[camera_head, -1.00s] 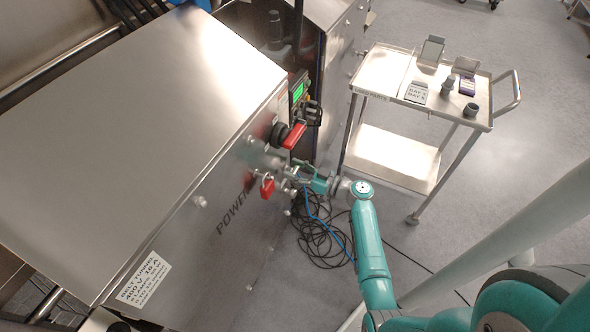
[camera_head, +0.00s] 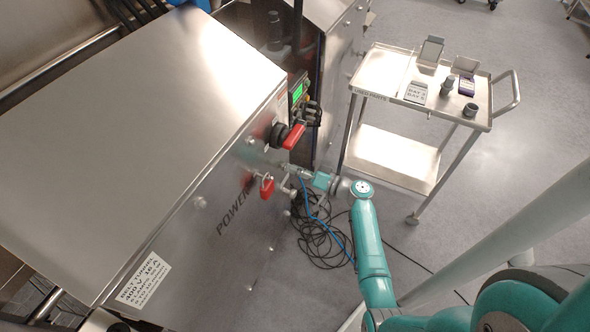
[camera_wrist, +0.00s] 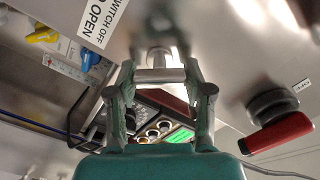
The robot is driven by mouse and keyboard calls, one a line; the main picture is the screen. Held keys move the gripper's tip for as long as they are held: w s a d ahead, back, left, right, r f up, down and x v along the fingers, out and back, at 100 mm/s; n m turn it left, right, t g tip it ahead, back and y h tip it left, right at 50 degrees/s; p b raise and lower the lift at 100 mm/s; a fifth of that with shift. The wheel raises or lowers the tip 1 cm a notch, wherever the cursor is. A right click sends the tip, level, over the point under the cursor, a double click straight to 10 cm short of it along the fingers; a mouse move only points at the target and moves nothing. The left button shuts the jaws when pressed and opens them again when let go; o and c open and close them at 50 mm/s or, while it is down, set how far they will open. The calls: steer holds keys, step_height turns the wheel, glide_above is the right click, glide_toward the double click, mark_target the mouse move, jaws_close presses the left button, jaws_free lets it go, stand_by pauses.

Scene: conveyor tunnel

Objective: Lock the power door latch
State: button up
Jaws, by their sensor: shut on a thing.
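The power door latch is a metal handle (camera_wrist: 158,75) on the cabinet's front panel. My gripper (camera_wrist: 160,72) is shut on it, with a finger on each side of its bar. In the head view my gripper (camera_head: 299,174) meets the panel just right of the red padlock (camera_head: 267,188), and its fingertips and the latch are small there. The padlock hangs on the panel beside the latch. The POWER lettering (camera_head: 234,209) is on the door to the left. I cannot tell whether the latch is locked.
A red rotary switch handle (camera_head: 293,136) sits above my gripper; it also shows in the wrist view (camera_wrist: 278,132). A green-lit display (camera_head: 297,92) is higher up. Cables (camera_head: 318,238) lie coiled on the floor below. A parts trolley (camera_head: 380,88) stands to the right.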

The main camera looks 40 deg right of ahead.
steer(key=m, duration=0.3)
steer(key=shift+f+m, duration=0.1)
steer(key=shift+m, duration=0.3)
steer(key=shift+f+m, duration=0.1)
steer(key=shift+m, duration=1.8)
steer(key=o, duration=1.2)
steer(key=shift+d, duration=0.1)
steer(key=v, duration=1.2)
